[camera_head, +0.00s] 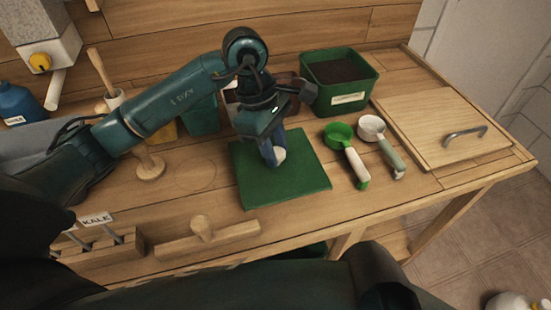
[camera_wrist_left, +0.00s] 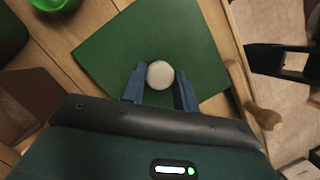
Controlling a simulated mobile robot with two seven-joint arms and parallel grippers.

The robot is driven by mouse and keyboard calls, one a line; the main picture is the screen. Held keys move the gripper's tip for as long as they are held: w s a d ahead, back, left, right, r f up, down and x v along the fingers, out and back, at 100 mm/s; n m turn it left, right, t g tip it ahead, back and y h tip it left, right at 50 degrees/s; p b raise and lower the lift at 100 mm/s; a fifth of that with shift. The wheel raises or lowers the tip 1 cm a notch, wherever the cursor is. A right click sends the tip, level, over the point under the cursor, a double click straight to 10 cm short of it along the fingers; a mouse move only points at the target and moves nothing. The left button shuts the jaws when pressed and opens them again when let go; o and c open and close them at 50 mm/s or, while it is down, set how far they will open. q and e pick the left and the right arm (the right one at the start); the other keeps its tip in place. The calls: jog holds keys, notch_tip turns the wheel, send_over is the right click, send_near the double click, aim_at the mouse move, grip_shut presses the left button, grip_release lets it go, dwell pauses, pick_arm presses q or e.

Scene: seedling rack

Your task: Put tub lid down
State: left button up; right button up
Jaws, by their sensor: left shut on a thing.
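The tub lid (camera_head: 303,180) looks like a flat dark green square with a pale round knob (camera_head: 280,154) near its middle. It lies level over the middle of the wooden bench; I cannot tell whether it touches the top. My left gripper (camera_head: 274,155) points down from above and is shut on the knob. In the left wrist view the knob (camera_wrist_left: 160,74) sits between the blue fingertips (camera_wrist_left: 159,84), with the green lid (camera_wrist_left: 112,55) spread out below. A green tub (camera_head: 347,99) of dark soil stands behind, to the right.
A green scoop (camera_head: 352,165) and a pale one (camera_head: 388,158) lie right of the lid. A wooden board with a metal handle (camera_head: 425,120) is farther right. A wooden knobbed piece (camera_head: 205,241) lies in front, a round-based one (camera_head: 150,168) to the left. Bare bench shows between.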

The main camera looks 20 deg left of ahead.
pick_arm(q)
notch_tip(320, 180, down, 4)
jog(key=shift+r, duration=0.1)
jog(key=shift+f, duration=0.3)
jog(key=o, duration=1)
jog(key=shift+r, duration=0.1)
jog(key=shift+c, duration=0.2)
